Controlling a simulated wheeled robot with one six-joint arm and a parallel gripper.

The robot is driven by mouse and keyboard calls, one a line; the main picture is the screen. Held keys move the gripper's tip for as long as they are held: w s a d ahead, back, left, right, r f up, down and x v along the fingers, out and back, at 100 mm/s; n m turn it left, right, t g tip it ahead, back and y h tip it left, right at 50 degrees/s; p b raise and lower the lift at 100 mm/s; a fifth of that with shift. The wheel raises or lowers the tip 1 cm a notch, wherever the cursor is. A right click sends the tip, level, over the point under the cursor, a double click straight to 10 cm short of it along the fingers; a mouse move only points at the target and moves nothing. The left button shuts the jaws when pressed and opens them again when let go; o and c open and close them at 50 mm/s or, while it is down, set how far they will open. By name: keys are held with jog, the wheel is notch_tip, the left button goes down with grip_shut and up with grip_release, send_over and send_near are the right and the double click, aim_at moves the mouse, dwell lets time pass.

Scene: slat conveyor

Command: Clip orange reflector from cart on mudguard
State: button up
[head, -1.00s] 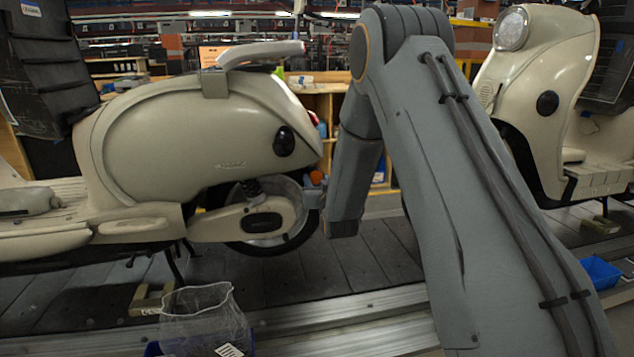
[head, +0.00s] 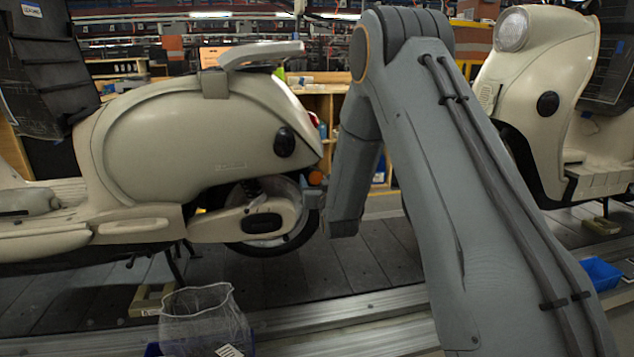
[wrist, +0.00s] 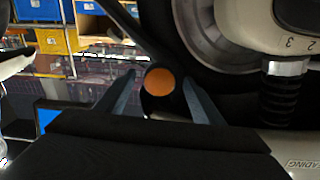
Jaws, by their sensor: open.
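The orange reflector (head: 316,178) shows in the head view at the rear end of the cream scooter (head: 190,140), just behind its rear wheel. In the wrist view the round orange reflector (wrist: 159,82) faces the camera, on a dark mudguard (wrist: 158,103). My gripper (wrist: 160,90) is open, with one finger on each side of the reflector. A gap shows between each finger and the reflector's edge. I cannot tell whether the reflector is fully seated. The cart is not clearly identifiable.
The rear wheel (wrist: 215,35) and a spring damper (wrist: 280,95) lie close to the right finger. A second scooter (head: 545,90) stands at the right. A clear bag-lined bin (head: 205,318) and a blue bin (head: 601,272) stand near the conveyor's edge.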

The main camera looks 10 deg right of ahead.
jog(key=s+a+n+g, duration=0.15)
jog(key=s+g, duration=0.45)
jog(key=s, duration=1.1)
jog(key=s+a+g, duration=0.3)
jog(key=s+g, duration=0.3)
jog(key=s, duration=1.2)
jog(key=s+a+n+g, duration=0.15)
jog(key=s+g, duration=0.45)
jog(key=s, duration=1.1)
jog(key=d+r+m+p, duration=0.2)
jog(key=d+r+p, duration=0.3)
jog(key=p, duration=0.8)
jog(key=shift+d+r, duration=0.4)
jog(key=shift+r, duration=0.3)
jog(key=shift+s, duration=0.1)
